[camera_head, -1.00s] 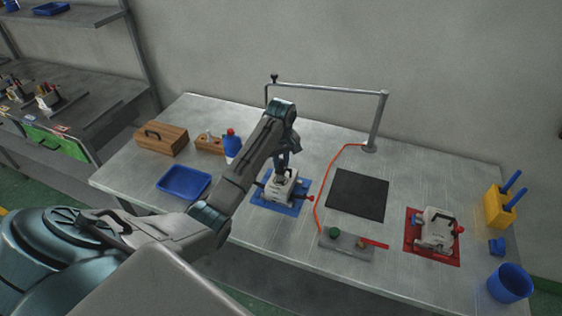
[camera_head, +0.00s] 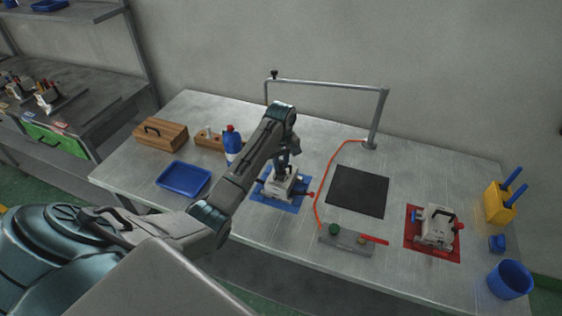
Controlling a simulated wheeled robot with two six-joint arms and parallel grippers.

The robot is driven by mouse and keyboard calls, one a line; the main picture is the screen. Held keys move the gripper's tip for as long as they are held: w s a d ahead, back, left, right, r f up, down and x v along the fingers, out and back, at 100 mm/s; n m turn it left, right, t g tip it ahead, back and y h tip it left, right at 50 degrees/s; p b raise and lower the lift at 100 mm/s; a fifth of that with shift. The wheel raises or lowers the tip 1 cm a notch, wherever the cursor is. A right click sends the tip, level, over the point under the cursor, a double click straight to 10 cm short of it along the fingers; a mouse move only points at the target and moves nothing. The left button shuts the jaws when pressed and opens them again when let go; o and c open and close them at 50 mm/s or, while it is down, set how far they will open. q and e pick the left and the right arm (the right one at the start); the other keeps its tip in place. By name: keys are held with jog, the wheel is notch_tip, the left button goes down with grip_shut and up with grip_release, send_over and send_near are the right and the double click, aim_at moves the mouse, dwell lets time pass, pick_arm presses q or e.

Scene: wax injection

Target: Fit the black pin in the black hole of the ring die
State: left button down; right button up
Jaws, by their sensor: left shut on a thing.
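A grey-white block-shaped die (camera_head: 284,187) with a red-tipped handle on its right side sits on a blue mat (camera_head: 272,203) in the middle of the table. My left gripper (camera_head: 284,172) points down at the top of this die. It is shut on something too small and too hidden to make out. A similar light die (camera_head: 437,230) with a black handle on top stands on a red mat (camera_head: 414,241) at the right. I cannot tell which is the ring die. The black pin and the black hole cannot be made out. My right gripper is not in view.
A dark square pad (camera_head: 358,192) lies between the mats. A blue tray (camera_head: 184,179), wooden boxes (camera_head: 160,135) and a blue bottle (camera_head: 232,142) are left; a yellow holder (camera_head: 498,205) and blue cup (camera_head: 510,280) are right.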

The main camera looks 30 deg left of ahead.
pick_arm(q)
jog(key=shift+f, duration=0.7)
jog(key=shift+f, duration=0.5)
jog(key=c, duration=1.2)
grip_release()
jog(key=shift+c, duration=0.2)
jog(key=shift+b, duration=0.3)
